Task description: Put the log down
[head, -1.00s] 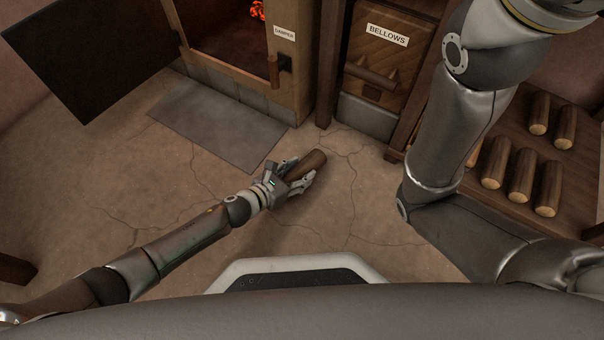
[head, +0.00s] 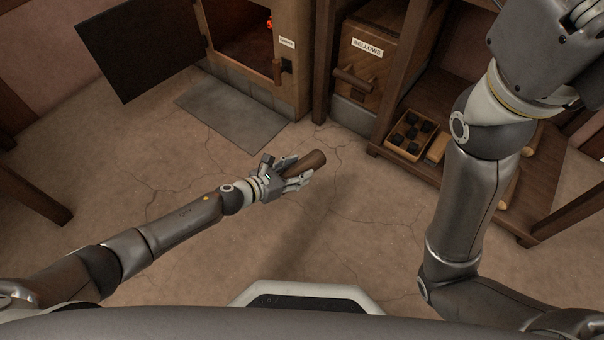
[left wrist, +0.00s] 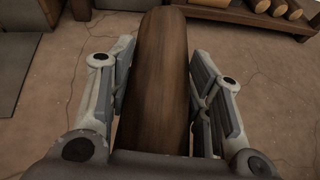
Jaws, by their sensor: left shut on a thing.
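The log (head: 314,158) is a dark brown, rounded piece of wood. My left gripper (head: 303,168) is shut on it and holds it above the cracked floor, in front of the stove and bellows. In the left wrist view the log (left wrist: 160,85) lies lengthwise between the two fingers, one on each side, pointing away from the wrist. Its near end is hidden by the gripper body. My right arm rises on the right of the head view, and its gripper is not seen.
A grey floor plate (head: 232,114) lies before the stove with its dark door (head: 138,45) open. A bellows box (head: 362,72) stands beside it. A low wooden shelf (head: 545,185) at the right holds a tray of black lumps (head: 398,144) and some logs. The middle floor is bare.

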